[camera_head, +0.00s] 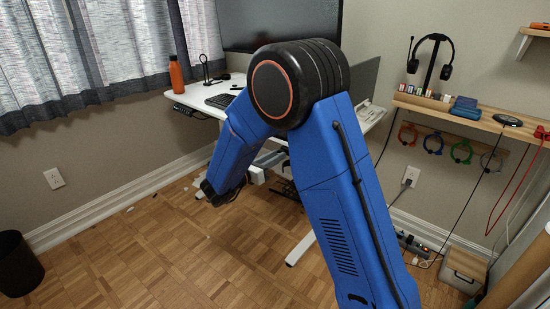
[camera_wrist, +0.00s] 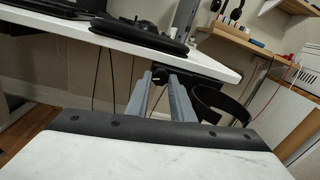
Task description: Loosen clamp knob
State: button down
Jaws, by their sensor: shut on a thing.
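In the wrist view the two grey fingers of my gripper (camera_wrist: 160,85) reach up to just below the white desk's edge (camera_wrist: 215,66). They are shut on a small dark thing between their tips, which I take to be the clamp knob (camera_wrist: 160,74); the fingers hide most of it. A dark clamp body (camera_wrist: 194,65) sits under the desk edge, right beside the tips.
A curved black band (camera_wrist: 222,104) hangs right of my fingers. On the desk are a keyboard (camera_head: 221,100), an orange bottle (camera_head: 176,73) and a monitor (camera_head: 275,24). A wooden shelf (camera_head: 470,117) with headphones (camera_head: 430,60) stands right. The floor at left is mostly clear.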

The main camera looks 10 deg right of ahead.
jog(key=m, duration=1.4)
jog(key=m+t+y, duration=0.1)
jog(key=m, duration=1.4)
jog(key=shift+s+r+m, duration=0.15)
jog(key=shift+m, duration=0.15)
dwell(0.9)
dwell(0.5)
jog(key=c, duration=1.5)
grip_release()
jog(key=shift+c, duration=0.2)
